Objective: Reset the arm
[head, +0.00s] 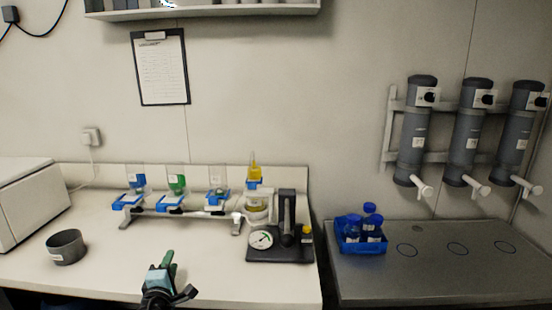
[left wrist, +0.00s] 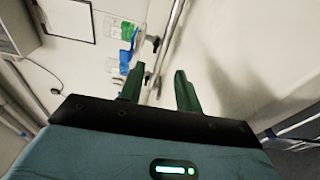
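My left gripper (head: 168,262) shows at the bottom of the head view, over the front part of the white bench (head: 100,270). In the left wrist view its two green fingers (left wrist: 160,88) stand apart with nothing between them. It is apart from the rack and the other things on the bench. My right gripper is not in view.
A rack (head: 190,213) with several blue-clipped holders stands behind the gripper. A grey cup (head: 66,247) is at the left; a dark stand with a dial (head: 262,239) is at the right. A blue bottle tray (head: 362,246) sits on the grey counter (head: 430,285).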

